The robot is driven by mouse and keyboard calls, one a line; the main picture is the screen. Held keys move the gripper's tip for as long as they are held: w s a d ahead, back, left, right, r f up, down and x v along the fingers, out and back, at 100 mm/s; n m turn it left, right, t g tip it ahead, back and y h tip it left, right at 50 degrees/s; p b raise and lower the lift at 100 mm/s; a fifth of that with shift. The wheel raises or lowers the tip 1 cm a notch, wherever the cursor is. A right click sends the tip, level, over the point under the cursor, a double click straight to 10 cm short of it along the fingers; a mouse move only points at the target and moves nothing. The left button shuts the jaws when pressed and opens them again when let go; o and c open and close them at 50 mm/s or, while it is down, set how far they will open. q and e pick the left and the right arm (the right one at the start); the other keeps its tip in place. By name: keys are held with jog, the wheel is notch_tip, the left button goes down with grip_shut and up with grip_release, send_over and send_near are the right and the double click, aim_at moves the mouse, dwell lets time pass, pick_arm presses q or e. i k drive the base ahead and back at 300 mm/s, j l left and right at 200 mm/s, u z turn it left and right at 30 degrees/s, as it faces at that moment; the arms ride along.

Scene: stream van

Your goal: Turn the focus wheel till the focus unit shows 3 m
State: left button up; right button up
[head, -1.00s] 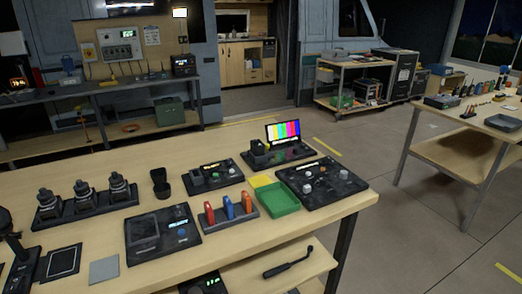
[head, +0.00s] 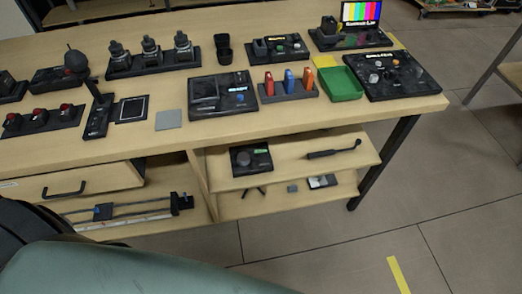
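I cannot tell for sure which device is the focus unit, and I cannot read 3 m anywhere. A dark unit (head: 251,160) with a small lit green display lies on the upper shelf under the bench; its reading is too small to make out. On the bench top, a black unit (head: 277,47) with knobs and a lit display stands toward the back. A black panel (head: 398,76) with several knobs lies at the right end. Neither of my grippers is in view.
The wooden bench (head: 180,125) also holds a "READY" unit (head: 222,96), a rack with three coloured handles (head: 289,88), a green tray (head: 340,84) and a colour-bar screen (head: 361,13). A black bar (head: 333,150) lies on the shelf.

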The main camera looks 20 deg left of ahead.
aim_at(243, 158)
jog(key=k+l, duration=0.75)
jog(key=l, duration=0.25)
